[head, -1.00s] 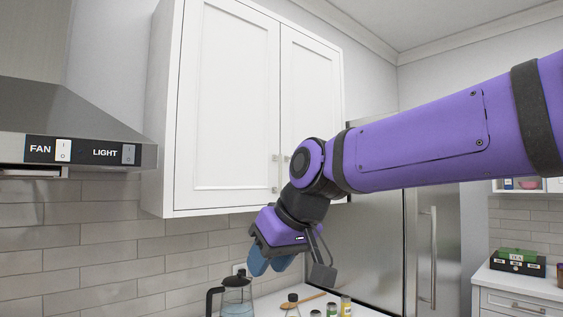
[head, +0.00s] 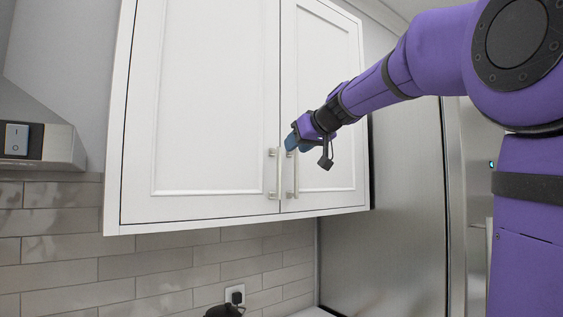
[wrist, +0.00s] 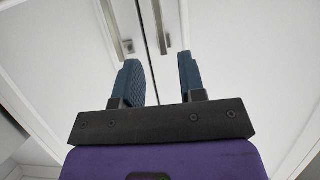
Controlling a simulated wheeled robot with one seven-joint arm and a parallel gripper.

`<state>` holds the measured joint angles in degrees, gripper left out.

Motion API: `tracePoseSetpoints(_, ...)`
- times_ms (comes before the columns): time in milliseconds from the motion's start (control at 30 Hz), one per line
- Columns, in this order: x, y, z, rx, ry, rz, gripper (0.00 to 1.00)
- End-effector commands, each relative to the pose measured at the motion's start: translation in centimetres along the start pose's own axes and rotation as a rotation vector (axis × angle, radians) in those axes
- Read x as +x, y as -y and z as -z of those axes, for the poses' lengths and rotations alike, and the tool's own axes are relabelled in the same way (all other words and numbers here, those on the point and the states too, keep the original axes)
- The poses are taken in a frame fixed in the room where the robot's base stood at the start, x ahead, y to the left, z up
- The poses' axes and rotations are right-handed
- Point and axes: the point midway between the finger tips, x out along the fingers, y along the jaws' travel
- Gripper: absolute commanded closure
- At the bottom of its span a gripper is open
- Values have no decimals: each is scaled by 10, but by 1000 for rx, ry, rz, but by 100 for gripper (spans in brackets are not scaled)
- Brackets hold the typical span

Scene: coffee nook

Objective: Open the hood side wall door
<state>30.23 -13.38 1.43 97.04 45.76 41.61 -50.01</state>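The white wall cabinet beside the hood has two closed doors, a left door (head: 215,100) and a right door (head: 325,100). Each door has a short vertical bar handle near the middle seam: the left handle (head: 272,173) and the right handle (head: 291,175). My gripper (head: 291,143) is up at the cabinet front, near the tops of the handles. In the wrist view its two blue fingers (wrist: 159,78) are apart with nothing between them. Both handles show beyond the fingertips there, the nearer-looking one (wrist: 163,28) between them. I cannot tell whether a finger touches a handle.
The range hood (head: 45,135) with its switch is at the left. A steel fridge (head: 385,220) stands at the right behind my arm.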

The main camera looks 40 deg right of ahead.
Motion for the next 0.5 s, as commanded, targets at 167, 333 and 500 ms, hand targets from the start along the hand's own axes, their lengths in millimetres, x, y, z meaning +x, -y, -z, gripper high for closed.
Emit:
tracePoseSetpoints(167,33,-1,-2,2,4,0,63)
tracePoseSetpoints(333,62,0,-1,1,3,1,63)
tracePoseSetpoints(500,82,0,-1,1,3,0,63)
